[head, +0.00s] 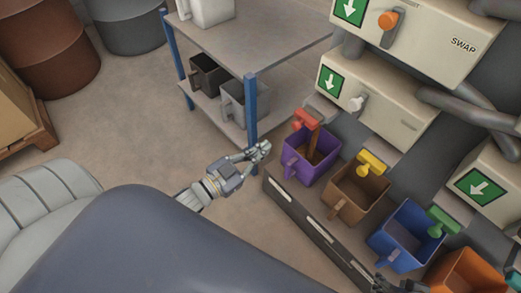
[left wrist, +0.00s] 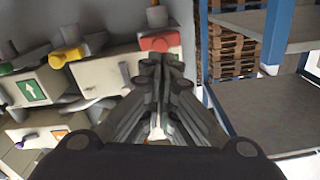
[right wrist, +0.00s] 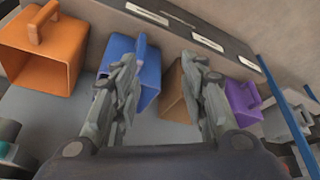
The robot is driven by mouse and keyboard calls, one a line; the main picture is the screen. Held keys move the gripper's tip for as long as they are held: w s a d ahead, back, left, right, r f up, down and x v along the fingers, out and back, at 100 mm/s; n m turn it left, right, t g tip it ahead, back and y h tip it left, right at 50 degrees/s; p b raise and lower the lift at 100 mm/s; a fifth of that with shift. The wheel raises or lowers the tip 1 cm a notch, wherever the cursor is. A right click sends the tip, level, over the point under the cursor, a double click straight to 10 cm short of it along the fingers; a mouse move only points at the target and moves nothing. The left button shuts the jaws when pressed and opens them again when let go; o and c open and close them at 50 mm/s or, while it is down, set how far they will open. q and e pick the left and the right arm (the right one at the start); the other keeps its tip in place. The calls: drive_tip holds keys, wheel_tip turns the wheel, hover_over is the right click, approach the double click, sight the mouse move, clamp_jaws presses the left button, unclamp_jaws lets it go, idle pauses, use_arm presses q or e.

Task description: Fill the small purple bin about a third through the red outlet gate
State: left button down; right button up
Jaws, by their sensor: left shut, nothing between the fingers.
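The small purple bin (head: 292,163) stands under the red outlet gate (head: 305,121), at the left end of a row of bins. A brown streak (head: 314,148) runs from below the gate into the bin. The fill level is hard to tell. My left gripper (head: 264,148) is shut and empty, just left of the purple bin and apart from it. In the left wrist view its closed fingers (left wrist: 157,60) overlap the red gate (left wrist: 160,42). My right gripper (right wrist: 160,62) is open and empty in the right wrist view, where the purple bin (right wrist: 243,100) is at the right.
Brown (head: 350,207), blue (head: 388,246) and orange (head: 457,277) bins continue the row. Yellow (head: 372,162) and green (head: 443,220) gates hang above. A low dark rail (head: 310,223) runs in front. A blue-legged shelf (head: 251,110) stands close behind my left gripper.

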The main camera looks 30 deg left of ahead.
use_arm(q)
approach(294, 128)
drive_tip(key=x, duration=0.3)
drive_tip(key=shift+x, duration=0.8)
drive_tip(key=shift+r, duration=0.1)
use_arm(e)
drive_tip(key=shift+s+d+f+g, duration=0.15)
drive_tip(key=shift+s+g, duration=0.15)
drive_tip(key=shift+s, duration=0.25)
idle(5.1)
